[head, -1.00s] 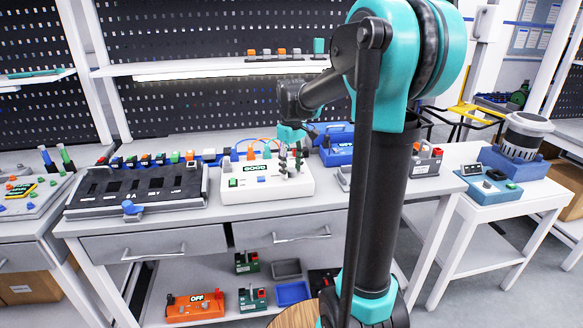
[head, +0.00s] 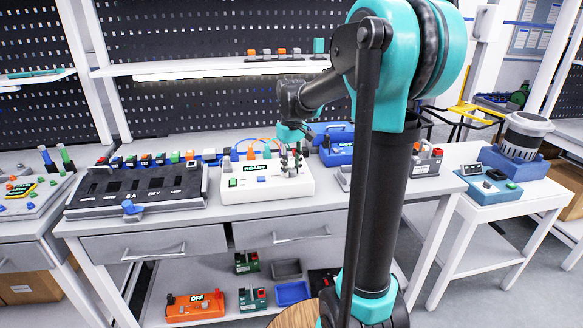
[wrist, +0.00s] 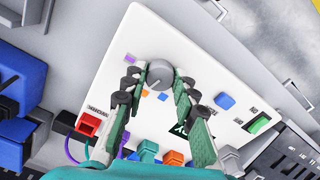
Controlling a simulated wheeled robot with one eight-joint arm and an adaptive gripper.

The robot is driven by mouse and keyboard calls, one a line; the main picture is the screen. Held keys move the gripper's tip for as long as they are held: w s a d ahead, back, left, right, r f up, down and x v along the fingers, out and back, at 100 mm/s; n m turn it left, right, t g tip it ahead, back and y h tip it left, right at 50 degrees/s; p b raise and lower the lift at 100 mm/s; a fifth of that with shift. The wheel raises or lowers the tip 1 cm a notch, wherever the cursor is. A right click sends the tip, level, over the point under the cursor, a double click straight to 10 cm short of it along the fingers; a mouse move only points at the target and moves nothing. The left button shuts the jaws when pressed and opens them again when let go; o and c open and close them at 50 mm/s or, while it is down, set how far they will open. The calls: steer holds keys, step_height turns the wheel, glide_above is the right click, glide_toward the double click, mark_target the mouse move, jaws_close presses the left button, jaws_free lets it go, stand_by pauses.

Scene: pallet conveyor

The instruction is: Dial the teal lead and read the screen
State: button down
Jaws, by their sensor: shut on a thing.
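A white tester box (head: 268,191) stands on the bench, its screen (head: 257,168) reading READY. In the wrist view the box (wrist: 205,68) fills the middle, with a grey round knob (wrist: 160,74) on its face. My gripper (wrist: 158,80) is shut on this knob, one finger on each side; it also shows over the box in the head view (head: 290,164). Small purple (wrist: 131,57), orange (wrist: 145,94) and blue (wrist: 162,97) marks lie around the knob. The screen (wrist: 180,130) is partly hidden by a finger in the wrist view. I cannot clearly make out a teal lead.
A green button (wrist: 259,123) and a blue button (wrist: 224,101) sit on the box face. A red socket block (wrist: 88,124) and orange plugs (wrist: 173,158) line its edge. A dark slotted panel (head: 140,190) stands left and a blue case (head: 338,150) right.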

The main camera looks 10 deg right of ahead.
mark_target(291, 169)
steer(key=m, duration=0.4)
steer(key=shift+m, duration=0.4)
stand_by(0.4)
steer(key=c, duration=1.2)
jaws_free()
steer(key=shift+r, duration=0.15)
step_height(291, 169, up, 12)
steer(key=shift+f, duration=0.1)
